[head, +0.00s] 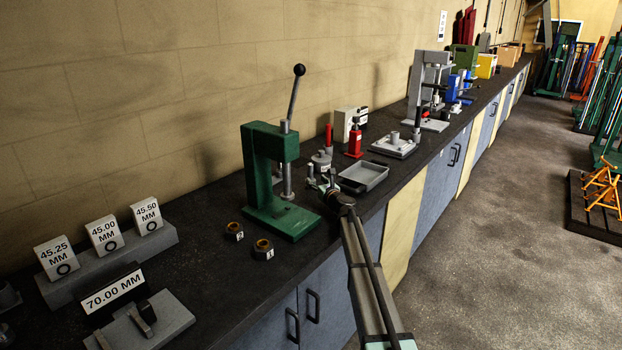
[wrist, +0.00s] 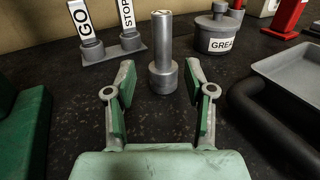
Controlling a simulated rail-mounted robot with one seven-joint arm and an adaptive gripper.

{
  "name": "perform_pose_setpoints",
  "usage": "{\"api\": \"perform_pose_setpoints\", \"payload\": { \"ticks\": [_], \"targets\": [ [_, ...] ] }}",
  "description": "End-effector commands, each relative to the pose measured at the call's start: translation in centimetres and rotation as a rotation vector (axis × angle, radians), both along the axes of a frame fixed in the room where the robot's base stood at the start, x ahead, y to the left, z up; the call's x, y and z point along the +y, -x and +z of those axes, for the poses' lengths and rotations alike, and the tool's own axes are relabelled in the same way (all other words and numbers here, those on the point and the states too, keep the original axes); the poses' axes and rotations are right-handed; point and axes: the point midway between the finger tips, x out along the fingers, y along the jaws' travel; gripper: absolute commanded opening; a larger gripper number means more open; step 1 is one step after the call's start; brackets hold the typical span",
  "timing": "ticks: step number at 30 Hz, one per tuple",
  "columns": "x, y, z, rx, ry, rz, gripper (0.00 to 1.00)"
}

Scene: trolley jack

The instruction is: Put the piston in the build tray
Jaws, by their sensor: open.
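A grey metal stepped cylinder, which looks like the piston (wrist: 162,52), stands upright on the dark bench in the wrist view, with its wider end down. My gripper (wrist: 160,82) is open, with one finger to each side and the cylinder just beyond the fingertips, between their lines. Nothing is held. In the head view my gripper (head: 324,182) is low over the bench, right of the green press; I cannot make out the piston there. A shallow grey tray (head: 376,175), likely the build tray, lies just right of my gripper. Its edge also shows in the wrist view (wrist: 290,82).
The green press (head: 262,170) stands close on the left. A GO/STOP gauge (wrist: 122,48) and a grease pot (wrist: 218,32) stand behind the piston. A red bottle jack (head: 355,140) is behind the tray. A dark curved bar (wrist: 265,120) lies at right.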

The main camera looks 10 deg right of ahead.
Motion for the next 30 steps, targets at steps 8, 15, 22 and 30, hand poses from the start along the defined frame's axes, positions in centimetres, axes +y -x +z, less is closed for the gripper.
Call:
{"api": "perform_pose_setpoints", "payload": {
  "ticks": [8, 15, 22, 30],
  "targets": [
    [0.6, -2.0, 0.0, 0.0, 0.001, 0.0, 0.54],
    [0.9, -4.2, 0.2, 0.001, 0.001, 0.0, 0.54],
    [1.6, -6.9, 0.0, 0.001, 0.001, -0.001, 0.54],
    [1.7, -6.9, -0.1, 0.0, 0.001, -0.001, 0.5]
  ]
}}
